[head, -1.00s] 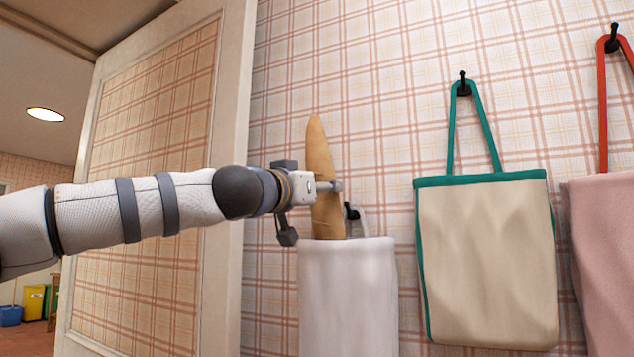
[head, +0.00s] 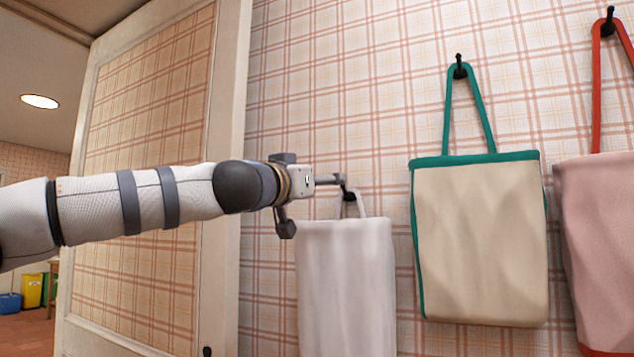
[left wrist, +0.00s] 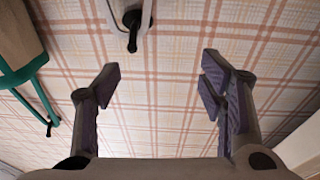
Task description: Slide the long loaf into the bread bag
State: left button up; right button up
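A white cloth bag (head: 345,285) hangs by its strap from a black hook (head: 348,197) on the plaid wall. My left gripper (head: 332,180) is just above the bag's mouth, close to the strap. In the left wrist view my left gripper (left wrist: 158,85) has its fingers spread apart with only wallpaper between them, so it is open and empty. The white bag (left wrist: 92,8) shows at the top edge of that view, with its hook (left wrist: 132,28). The long loaf is not visible in either current view; the bag's inside is hidden. My right gripper is not in view.
A beige bag with green trim (head: 480,245) and a pink bag with a red strap (head: 600,240) hang to the right. A wallpapered door panel (head: 150,100) stands at the left, behind my arm.

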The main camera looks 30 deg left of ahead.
pick_arm(q)
jog(key=shift+f, duration=0.1)
jog(key=s+f, duration=0.2)
jog(key=s, duration=0.9)
jog(key=shift+s, duration=0.4)
